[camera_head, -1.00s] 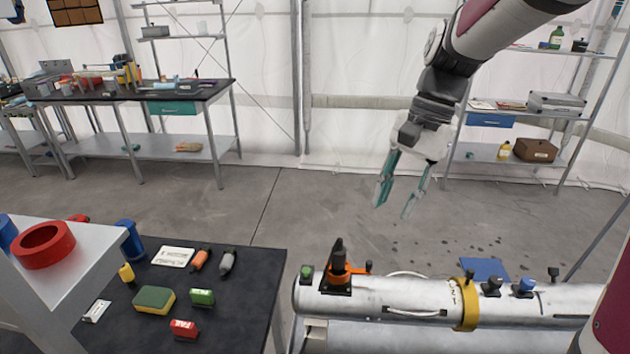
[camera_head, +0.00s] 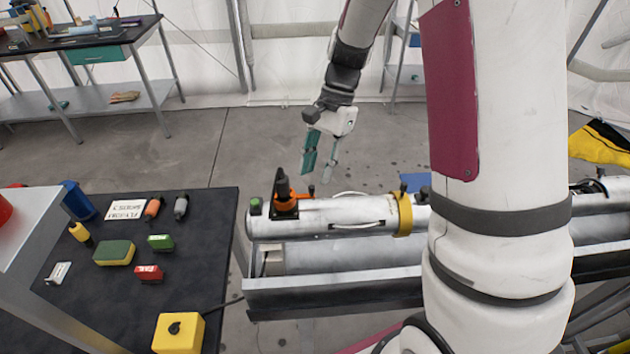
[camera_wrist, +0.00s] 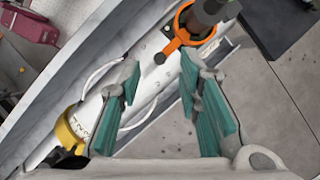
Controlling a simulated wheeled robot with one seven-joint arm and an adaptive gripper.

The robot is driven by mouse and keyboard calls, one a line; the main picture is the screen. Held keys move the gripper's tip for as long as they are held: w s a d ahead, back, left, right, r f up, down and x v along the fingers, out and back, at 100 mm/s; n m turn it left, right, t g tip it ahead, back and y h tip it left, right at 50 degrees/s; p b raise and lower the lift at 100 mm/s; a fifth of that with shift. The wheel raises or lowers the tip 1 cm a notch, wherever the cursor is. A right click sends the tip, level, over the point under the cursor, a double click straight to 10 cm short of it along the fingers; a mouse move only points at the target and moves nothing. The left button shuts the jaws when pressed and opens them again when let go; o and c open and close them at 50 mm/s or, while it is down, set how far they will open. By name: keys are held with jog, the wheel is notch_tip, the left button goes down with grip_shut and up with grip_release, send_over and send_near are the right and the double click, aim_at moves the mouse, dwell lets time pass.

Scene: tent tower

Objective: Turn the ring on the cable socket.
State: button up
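The cable socket (camera_head: 282,183) is a dark upright plug on the left end of a silver cylinder, with an orange ring (camera_head: 287,205) around its base. The ring has a short lever with a dark knob (camera_head: 311,190) pointing right. In the wrist view the orange ring (camera_wrist: 178,38) shows at the top, its lever and knob (camera_wrist: 160,58) pointing down-left. My gripper (camera_head: 319,170) is open and empty, above and to the right of the socket in the head view. In the wrist view its teal fingers (camera_wrist: 160,75) are apart, with nothing between them, and the knob lies beyond the tips.
The silver cylinder (camera_head: 350,215) lies in a metal trough, with a yellow band (camera_head: 404,214) and a thin handle along it. A black table (camera_head: 90,285) at left holds a sponge (camera_head: 114,253), small blocks and a yellow box (camera_head: 178,333). Open floor lies behind.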

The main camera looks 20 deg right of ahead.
aim_at(312, 186)
jog(key=shift+p+x, duration=0.3)
jog(key=shift+x, duration=1.75)
jog(key=shift+c, duration=0.2)
grip_shut()
